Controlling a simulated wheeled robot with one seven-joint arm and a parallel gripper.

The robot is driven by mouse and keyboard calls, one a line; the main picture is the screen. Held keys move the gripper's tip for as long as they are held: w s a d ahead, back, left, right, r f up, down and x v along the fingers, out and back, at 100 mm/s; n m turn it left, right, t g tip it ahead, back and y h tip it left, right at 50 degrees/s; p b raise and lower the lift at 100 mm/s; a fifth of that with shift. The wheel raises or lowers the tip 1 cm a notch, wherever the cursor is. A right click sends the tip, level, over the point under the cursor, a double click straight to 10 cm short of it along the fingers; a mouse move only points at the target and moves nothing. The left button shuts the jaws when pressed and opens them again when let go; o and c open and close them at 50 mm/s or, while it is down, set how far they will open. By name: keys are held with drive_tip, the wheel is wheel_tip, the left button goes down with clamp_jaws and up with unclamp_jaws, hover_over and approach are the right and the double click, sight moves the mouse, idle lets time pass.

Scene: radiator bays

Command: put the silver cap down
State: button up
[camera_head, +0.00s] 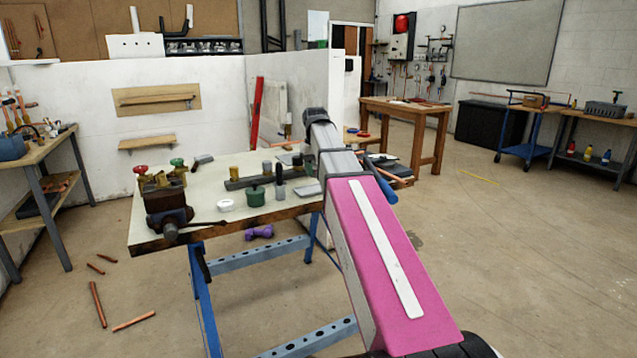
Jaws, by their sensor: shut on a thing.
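My arm, with its pink link, reaches from the lower right over the right part of the workbench (207,229). Its far end, beyond the dark joint, is hidden behind my own links, so I cannot see my gripper or anything in it. A small silver-grey cylinder (267,168) stands at a dark bar (250,182) on the bench; I cannot tell whether it is the silver cap. A brass-coloured cylinder (234,173) stands to its left.
A vise (168,212) sits at the bench's front left, near red-topped (140,169) and green-topped (177,163) valves. A white ring (226,205), a green container (255,196) and a flat grey piece (309,190) occupy the front. Copper pipes (98,304) lie on the floor.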

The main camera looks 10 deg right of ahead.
sight(319, 189)
drive_tip(key=shift+d+f, duration=0.35)
drive_tip(key=shift+d, duration=0.2)
drive_tip(key=shift+f, duration=2)
drive_tip(key=o, duration=1.1)
